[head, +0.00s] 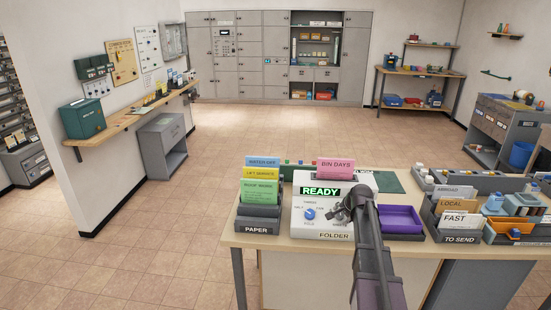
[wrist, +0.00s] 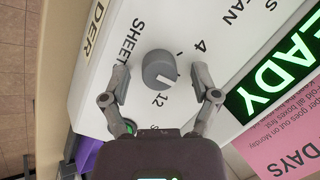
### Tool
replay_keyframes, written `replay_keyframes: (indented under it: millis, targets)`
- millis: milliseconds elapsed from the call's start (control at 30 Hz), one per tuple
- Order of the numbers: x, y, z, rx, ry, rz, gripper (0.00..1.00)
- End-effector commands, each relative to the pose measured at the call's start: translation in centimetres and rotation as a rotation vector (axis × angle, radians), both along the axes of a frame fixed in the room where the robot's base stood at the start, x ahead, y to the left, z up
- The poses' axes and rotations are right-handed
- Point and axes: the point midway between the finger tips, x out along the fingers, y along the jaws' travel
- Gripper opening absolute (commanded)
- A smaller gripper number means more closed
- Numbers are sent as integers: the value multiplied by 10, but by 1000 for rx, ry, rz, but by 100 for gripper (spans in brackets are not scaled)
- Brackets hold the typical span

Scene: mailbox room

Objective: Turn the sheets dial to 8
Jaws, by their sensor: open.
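The folder machine (head: 300,232) stands on the table in the head view, with a lit green READY display that also shows in the wrist view (wrist: 272,78). The sheets dial (wrist: 158,70) is a round grey knob with a pale line on its face. The printed SHEETS label, a 4 and a 12 show around it; I cannot see an 8. My gripper (wrist: 161,76) is open, its two fingers on either side of the dial with gaps visible. In the head view my gripper (head: 347,207) covers this dial.
A blue dial (head: 310,214) sits left of my gripper on the same panel. The paper rack (head: 258,228) stands left of the machine and a purple tray (head: 400,219) right of it. A pink BIN DAYS card (head: 336,168) stands behind the display.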

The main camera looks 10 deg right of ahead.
Motion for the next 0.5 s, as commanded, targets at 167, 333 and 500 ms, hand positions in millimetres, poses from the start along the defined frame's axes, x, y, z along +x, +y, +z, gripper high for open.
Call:
replay_keyframes:
  millis: [167,333,500]
  targets:
    - [-9,14,-2,-17,18,41,78]
    - [-33,50,-7,-66,69,163,78]
    - [-79,107,-15,-149,157,378,78]
